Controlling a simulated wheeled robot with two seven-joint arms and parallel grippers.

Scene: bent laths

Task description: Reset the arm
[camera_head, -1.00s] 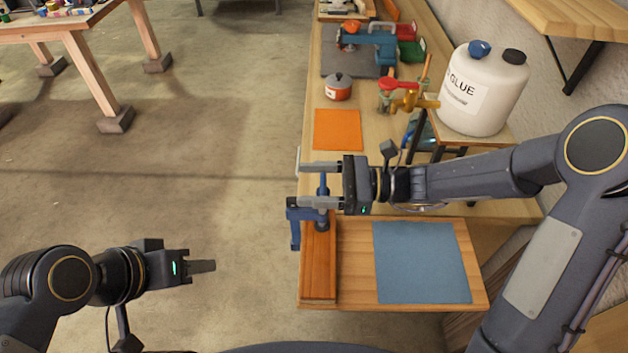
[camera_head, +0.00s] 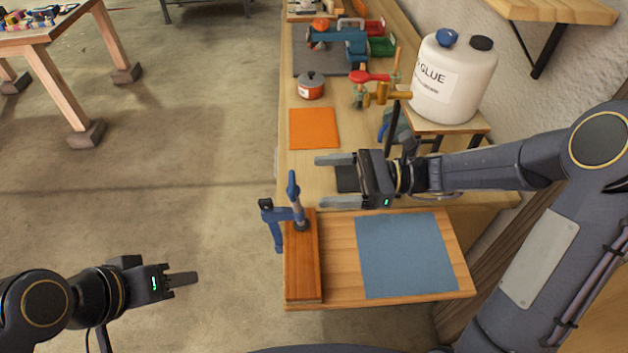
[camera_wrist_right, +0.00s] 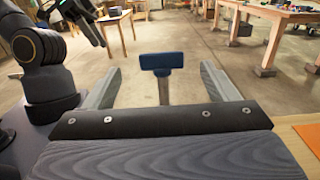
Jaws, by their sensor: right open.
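My right gripper (camera_head: 322,181) is open and empty above the bench, to the right of a blue clamp (camera_head: 294,203). The clamp stands upright at the far end of a reddish-brown wooden lath (camera_head: 303,265) on the bench's near board. In the right wrist view, a blue T-shaped clamp part (camera_wrist_right: 162,62) on a grey stem lies ahead, between the lines of the two spread fingers and apart from them. My left gripper (camera_head: 182,280) hangs over the floor at the lower left, seen edge-on, with nothing visible in it; its opening cannot be judged.
A blue sheet (camera_head: 405,255) lies on the near board (camera_head: 338,280). A red-handled tool and yellow mallet (camera_head: 385,95) are near the right arm. Open floor lies left.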

